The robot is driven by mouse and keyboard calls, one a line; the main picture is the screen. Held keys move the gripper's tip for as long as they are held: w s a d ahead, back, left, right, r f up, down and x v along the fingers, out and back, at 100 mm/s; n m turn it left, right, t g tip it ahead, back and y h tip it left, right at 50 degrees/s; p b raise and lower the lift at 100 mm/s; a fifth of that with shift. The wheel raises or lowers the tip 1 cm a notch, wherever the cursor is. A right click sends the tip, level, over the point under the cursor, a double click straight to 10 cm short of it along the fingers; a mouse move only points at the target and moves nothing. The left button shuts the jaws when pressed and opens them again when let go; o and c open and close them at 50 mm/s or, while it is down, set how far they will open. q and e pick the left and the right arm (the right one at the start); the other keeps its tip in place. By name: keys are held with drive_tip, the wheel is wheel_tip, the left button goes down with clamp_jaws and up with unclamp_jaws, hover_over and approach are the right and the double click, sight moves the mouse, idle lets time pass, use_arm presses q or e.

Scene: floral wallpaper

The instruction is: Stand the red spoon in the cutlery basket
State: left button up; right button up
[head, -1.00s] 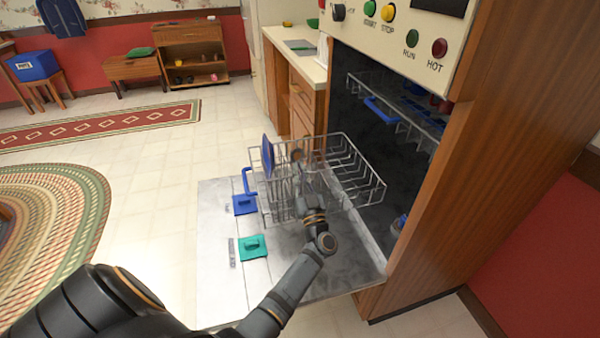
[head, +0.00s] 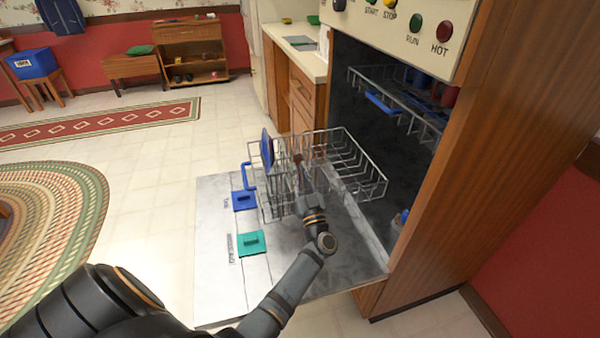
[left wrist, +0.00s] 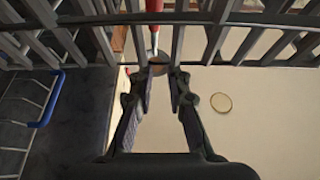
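The red spoon shows in the left wrist view as a red handle (left wrist: 154,6) with a metal neck, upright in the picture among the rack bars. Its lower end lies at or just beyond my left fingertips. My left gripper (left wrist: 161,76) has its fingers apart, with a gap between the tips. In the head view my left gripper (head: 302,185) reaches into the wire lower rack (head: 365,190). A small reddish-brown piece, perhaps the spoon, shows at its tip. A grey mesh part (head: 275,203), perhaps the cutlery basket, is at the rack's front left, partly hidden. My right gripper is out of view.
A blue plate (head: 267,151) stands in the rack just left of my gripper. The open dishwasher door (head: 215,285) carries a blue tab (head: 243,201) and a green tab (head: 251,242). The upper rack (head: 410,118) hangs inside the machine.

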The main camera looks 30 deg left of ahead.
use_arm(q)
drive_tip(key=shift+o, duration=1)
wheel_tip(320, 180, up, 10)
idle(0.7)
